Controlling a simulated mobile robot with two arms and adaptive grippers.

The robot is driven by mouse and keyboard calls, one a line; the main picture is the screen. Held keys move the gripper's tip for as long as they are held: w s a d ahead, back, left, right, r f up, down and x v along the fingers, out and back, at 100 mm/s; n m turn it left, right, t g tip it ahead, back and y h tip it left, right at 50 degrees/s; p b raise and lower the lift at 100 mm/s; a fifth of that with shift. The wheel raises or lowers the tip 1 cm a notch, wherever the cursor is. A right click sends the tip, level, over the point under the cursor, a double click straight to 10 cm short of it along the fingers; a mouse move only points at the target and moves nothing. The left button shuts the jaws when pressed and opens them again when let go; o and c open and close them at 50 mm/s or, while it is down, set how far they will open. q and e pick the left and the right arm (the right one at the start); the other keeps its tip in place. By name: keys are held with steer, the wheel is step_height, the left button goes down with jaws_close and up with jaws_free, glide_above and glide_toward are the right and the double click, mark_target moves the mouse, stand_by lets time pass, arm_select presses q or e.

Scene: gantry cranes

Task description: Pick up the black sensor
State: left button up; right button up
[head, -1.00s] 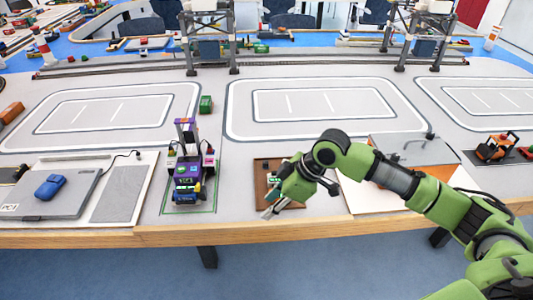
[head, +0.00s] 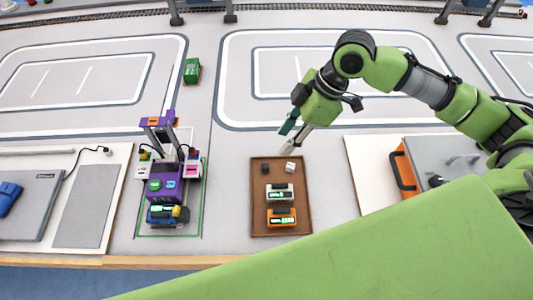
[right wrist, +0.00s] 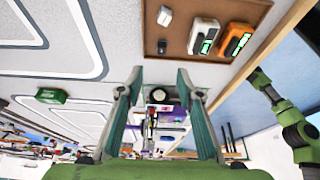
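The black sensor is a small black cube (head: 265,168) at the back left of a brown tray (head: 256,215). It also shows in the right wrist view (right wrist: 162,46), just beyond the fingertips. My right gripper (head: 290,138) is above the area behind the tray's back edge, pointing down, apart from the sensor. In the right wrist view its two fingers (right wrist: 160,77) are spread with nothing held between them. My left gripper is not seen in the head view.
A small white cube (head: 290,167) sits right of the sensor. A white-grey device (head: 279,192) and an orange device (head: 281,217) lie in front on the tray. A purple machine (head: 163,185) stands left.

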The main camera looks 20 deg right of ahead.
mark_target(265, 166)
steer(key=x, duration=0.7)
steer(key=shift+s+a+f, duration=0.1)
steer(key=shift+s+a, duration=0.05)
steer(key=shift+a+f, duration=0.1)
steer(key=shift+f, duration=0.15)
steer(key=shift+a+f+p, duration=0.3)
steer(key=shift+f, duration=0.35)
steer(key=x, duration=0.3)
steer(key=shift+f, duration=0.25)
steer(key=shift+a+f, duration=0.1)
steer(key=shift+f, duration=0.05)
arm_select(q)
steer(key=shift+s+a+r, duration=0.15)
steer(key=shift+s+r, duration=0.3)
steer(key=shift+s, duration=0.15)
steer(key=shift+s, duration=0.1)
arm_select(e)
jaws_close()
